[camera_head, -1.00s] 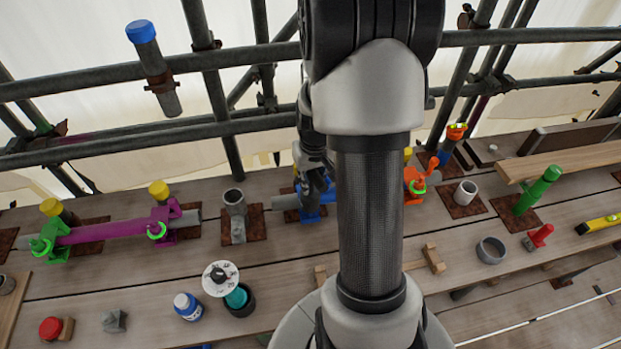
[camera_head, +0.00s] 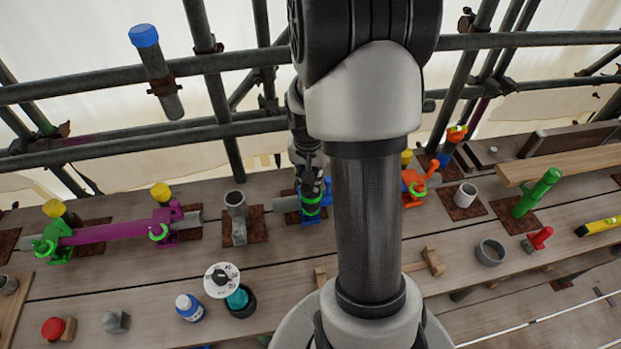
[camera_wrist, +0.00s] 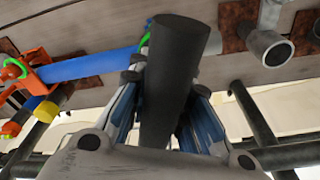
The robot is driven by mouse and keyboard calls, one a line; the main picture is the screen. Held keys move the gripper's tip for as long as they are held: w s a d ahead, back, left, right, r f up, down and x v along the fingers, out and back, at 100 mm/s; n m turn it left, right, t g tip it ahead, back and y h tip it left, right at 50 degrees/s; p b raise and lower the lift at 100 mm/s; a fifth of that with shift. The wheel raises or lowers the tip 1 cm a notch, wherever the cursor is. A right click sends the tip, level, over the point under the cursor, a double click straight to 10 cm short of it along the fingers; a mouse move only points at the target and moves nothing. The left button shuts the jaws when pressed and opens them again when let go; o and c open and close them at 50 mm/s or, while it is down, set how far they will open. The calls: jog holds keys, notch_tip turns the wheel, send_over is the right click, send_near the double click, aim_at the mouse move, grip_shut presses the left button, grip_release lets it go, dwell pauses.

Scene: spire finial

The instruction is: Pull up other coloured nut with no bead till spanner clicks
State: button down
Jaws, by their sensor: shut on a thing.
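In the wrist view my gripper (camera_wrist: 165,95) is shut on a thick dark cylinder (camera_wrist: 175,55), which looks like the spanner's handle. Its working end is hidden. In the head view my gripper (camera_head: 310,172) points down at the blue clamp (camera_head: 314,220) on the plank, with a green ring (camera_head: 312,207) just above that clamp. Green also shows beside the cylinder in the wrist view (camera_wrist: 145,42). An orange clamp (camera_head: 413,188) is right of my arm; it shows with a green ring (camera_wrist: 14,68) at the wrist view's left. Which nut has a bead cannot be told.
A purple clamp (camera_head: 170,220) and a green clamp (camera_head: 52,243) hold a purple tube (camera_head: 105,232) at left. A grey upright socket (camera_head: 236,205) stands left of my gripper. A bottle (camera_head: 188,306) and a labelled disc (camera_head: 222,280) stand in front. Scaffold rails (camera_head: 100,82) run behind.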

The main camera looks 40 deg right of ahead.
jog(key=shift+r+p, duration=1.75)
jog(key=shift+r, duration=1.05)
